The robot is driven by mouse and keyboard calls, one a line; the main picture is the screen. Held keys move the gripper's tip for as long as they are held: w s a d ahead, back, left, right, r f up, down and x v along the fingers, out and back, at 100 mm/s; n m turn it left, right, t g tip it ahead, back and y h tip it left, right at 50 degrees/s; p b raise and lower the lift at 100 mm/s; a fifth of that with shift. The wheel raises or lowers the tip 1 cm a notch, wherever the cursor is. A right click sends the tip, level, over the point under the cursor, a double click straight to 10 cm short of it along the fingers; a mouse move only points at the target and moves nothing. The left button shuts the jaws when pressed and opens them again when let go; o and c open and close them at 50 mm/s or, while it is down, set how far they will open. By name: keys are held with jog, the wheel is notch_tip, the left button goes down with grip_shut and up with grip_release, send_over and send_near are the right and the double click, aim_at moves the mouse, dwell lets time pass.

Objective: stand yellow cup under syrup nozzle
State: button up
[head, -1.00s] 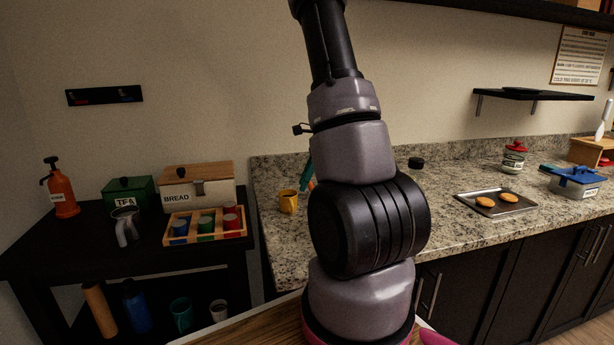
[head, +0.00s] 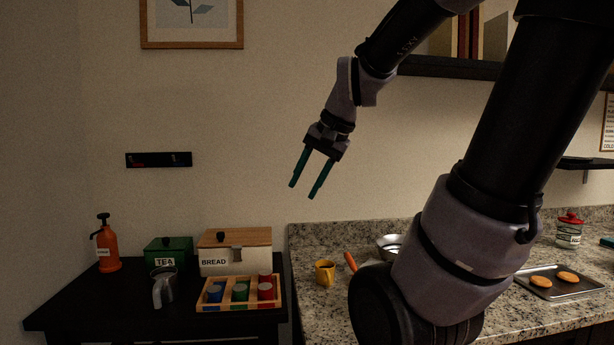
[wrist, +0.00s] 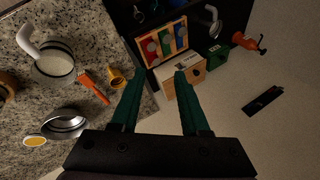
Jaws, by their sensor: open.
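The yellow cup (head: 325,273) stands upright on the left end of the granite counter; it also shows in the wrist view (wrist: 117,78). An orange pump bottle (head: 108,249) with a dark nozzle on top stands at the far left of the black side table; its label is too small to read. It also shows in the wrist view (wrist: 247,42). My gripper (head: 301,191) is open and empty, high in the air above the gap between side table and counter. Its green fingers (wrist: 160,74) point downward, well apart from the cup.
The side table holds a green TEA box (head: 168,252), a BREAD box (head: 219,262), a metal jug (head: 163,287) and a wooden tray (head: 238,305) with blue, green and red items. An orange-handled tool (wrist: 93,86) and a steel bowl (head: 388,247) lie near the cup.

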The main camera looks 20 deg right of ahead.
jog(key=s+n, duration=0.1)
jog(key=s+a+r+n+t, duration=0.1)
jog(key=s, duration=0.1)
jog(key=s+a+r+n, duration=0.1)
jog(key=shift+s+r+h, duration=0.1)
jog(key=shift+s+h, duration=0.25)
jog(key=shift+h, duration=0.05)
jog(key=shift+c, duration=0.2)
jog(key=shift+s+a+n+t, duration=0.1)
jog(key=shift+s+n+t, duration=0.15)
jog(key=shift+n+t, duration=0.15)
jog(key=shift+c, duration=0.9)
jog(key=m+g+y, duration=0.2)
jog(key=m+g, duration=0.3)
jog(key=m, duration=1.4)
send_over(329, 280)
jog(key=d, duration=0.2)
jog(key=f, duration=3.1)
jog(key=shift+s+d, duration=0.2)
jog(key=shift+s, duration=0.2)
jog(key=shift+x, duration=2.95)
jog(key=shift+w, duration=0.1)
grip_shut()
